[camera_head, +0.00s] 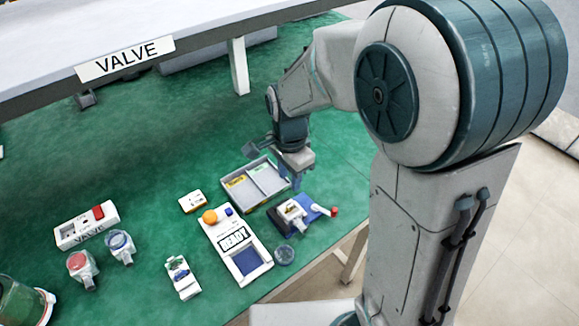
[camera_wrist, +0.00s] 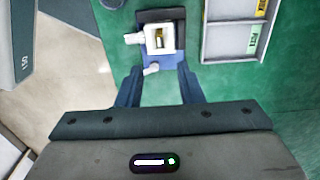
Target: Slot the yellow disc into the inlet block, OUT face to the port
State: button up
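The likely inlet block is a small white block (camera_wrist: 160,38) with a square opening, on a dark and blue fixture. It also shows in the head view (camera_head: 291,211), beside the tray. A small yellow piece (camera_wrist: 159,42) shows inside the opening. It may be the yellow disc, but its OUT face cannot be read. My gripper (camera_wrist: 158,84) is open, with nothing between its fingers. In the wrist view its fingertips lie just short of the fixture. In the head view my gripper (camera_head: 297,182) hangs above the table by the tray's right edge.
A grey divided tray (camera_wrist: 204,30) has yellow and green labels. A white READY panel (camera_head: 258,270) carries an orange ball (camera_head: 210,216); a clear round dish (camera_head: 284,254) is close by. A red handle end (camera_head: 333,211) sticks out right of the fixture. Free table lies at the back left.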

jog(key=shift+r, duration=1.25)
jog(key=s+d+r+n+t, duration=0.1)
jog(key=s+d+r+n, duration=0.2)
jog(key=s+d+n, duration=0.2)
jog(key=s+d+r+n+t, duration=0.2)
jog(key=s+d+r+n, duration=0.1)
jog(key=s+d+n, duration=0.3)
jog(key=shift+s+d+r, duration=0.3)
jog(key=shift+s+d, duration=0.25)
jog(key=shift+s, duration=0.25)
